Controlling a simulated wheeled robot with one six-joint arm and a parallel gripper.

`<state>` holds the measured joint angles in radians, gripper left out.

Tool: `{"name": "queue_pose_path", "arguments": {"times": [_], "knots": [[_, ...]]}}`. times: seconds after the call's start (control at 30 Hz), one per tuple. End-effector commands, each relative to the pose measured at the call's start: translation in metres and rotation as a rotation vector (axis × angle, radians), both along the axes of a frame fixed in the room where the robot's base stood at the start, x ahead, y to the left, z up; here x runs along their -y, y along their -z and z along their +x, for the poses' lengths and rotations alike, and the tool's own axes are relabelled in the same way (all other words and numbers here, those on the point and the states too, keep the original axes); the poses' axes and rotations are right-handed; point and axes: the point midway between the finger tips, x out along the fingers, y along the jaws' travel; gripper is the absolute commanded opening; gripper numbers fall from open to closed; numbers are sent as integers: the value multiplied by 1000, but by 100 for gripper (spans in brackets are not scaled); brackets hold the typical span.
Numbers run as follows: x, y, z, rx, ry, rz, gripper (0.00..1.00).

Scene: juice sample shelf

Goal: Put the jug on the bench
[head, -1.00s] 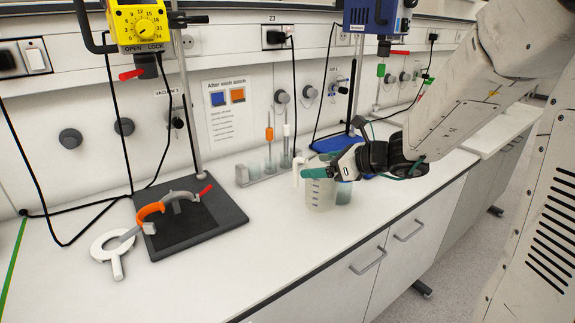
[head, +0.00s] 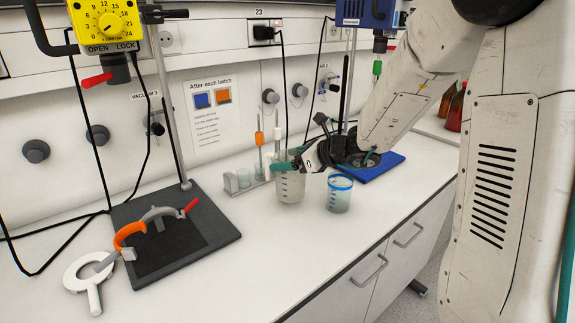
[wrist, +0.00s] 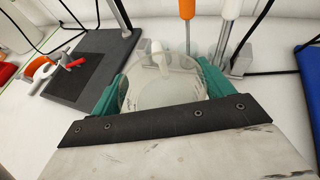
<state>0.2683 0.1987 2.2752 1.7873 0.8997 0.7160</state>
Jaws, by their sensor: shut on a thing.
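The jug is a translucent, graduated beaker-like vessel (head: 290,187) upright at the bench (head: 330,235), in front of the small glassware rack. In the wrist view the jug (wrist: 163,88) sits between my gripper's two teal fingers (wrist: 160,90), with its whitish handle pointing away from me. In the head view my gripper (head: 290,167) is shut on the jug near its upper part. I cannot tell whether the jug's base touches the bench top.
A blue-rimmed beaker (head: 340,194) stands close to the jug's right. A rack (head: 240,180) with glassware is behind left. A blue base (head: 377,168) lies behind right. A black stand base (head: 170,240) with an orange clamp (head: 130,233) is at left. The front bench is clear.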

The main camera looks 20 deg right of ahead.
Motion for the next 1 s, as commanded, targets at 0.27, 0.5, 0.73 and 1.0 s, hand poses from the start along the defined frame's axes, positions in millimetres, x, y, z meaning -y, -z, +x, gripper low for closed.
{"name": "queue_pose_path", "arguments": {"times": [0.27,0.5,0.73,1.0], "knots": [[1,21,0,3,1,1,21],[1,22,0,4,1,0,21],[1,25,0,2,1,1,94],[1,24,0,3,1,0,100]]}}
